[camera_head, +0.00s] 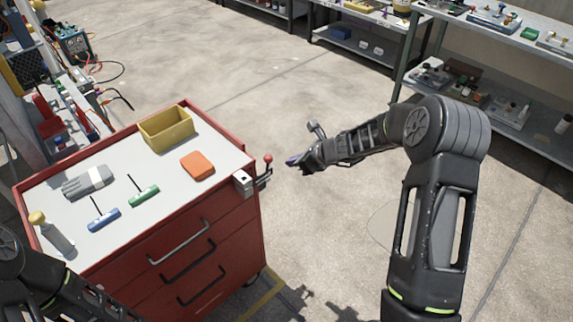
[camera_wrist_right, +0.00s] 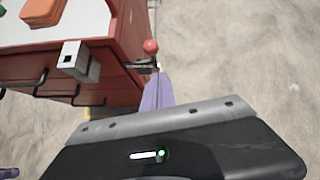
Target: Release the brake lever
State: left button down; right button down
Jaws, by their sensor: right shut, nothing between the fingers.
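The brake lever (camera_head: 267,160) has a red ball knob on a short dark stem, at the right side of the red tool cart (camera_head: 215,262), beside a small grey-white box. In the right wrist view the red knob (camera_wrist_right: 150,46) shows just beyond the purple fingertips. My right gripper (camera_head: 297,160) is shut and empty, a little to the right of the lever in the head view. In the right wrist view its fingers (camera_wrist_right: 164,90) overlap the lever's lower end; I cannot tell whether they touch. My left arm shows at the lower left, its gripper out of view.
The cart top holds a yellow bin (camera_head: 166,130), an orange block (camera_head: 197,166), grey gloves (camera_head: 88,181), blue (camera_head: 104,220) and green (camera_head: 144,196) T-handled tools and a bottle (camera_head: 55,235). Shelves (camera_head: 480,110) stand at the back right. The floor right of the cart is clear.

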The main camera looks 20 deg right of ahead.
notch_tip(320, 180, up, 5)
jog(key=s+d, duration=0.1)
jog(key=s, duration=0.1)
jog(key=shift+s+d+r+p, duration=0.15)
jog(key=shift+r+p, duration=0.05)
jog(key=shift+p, duration=0.1)
jog(key=s+a+f+n+g+h, duration=0.1)
jog(key=s+a+f+n+g, duration=0.15)
jog(key=s+f+n, duration=0.45)
jog(key=s+a+f+n+g+h, duration=0.25)
jog(key=s+f+n, duration=0.35)
jog(key=f+n, duration=0.3)
jog(key=s+a+f+n+g+y, duration=0.1)
jog(key=s+a+f+n, duration=0.3)
jog(key=s+a, duration=0.5)
jog(key=s+a+f+n+g+y, duration=0.1)
jog(key=s+a+f+n+y, duration=0.2)
jog(key=s+a+n, duration=0.4)
jog(key=s+a+f, duration=0.1)
jog(key=s+a, duration=0.1)
jog(key=s, duration=0.3)
jog(key=shift+s+a+g, duration=0.25)
jog(key=shift+s+g, duration=0.15)
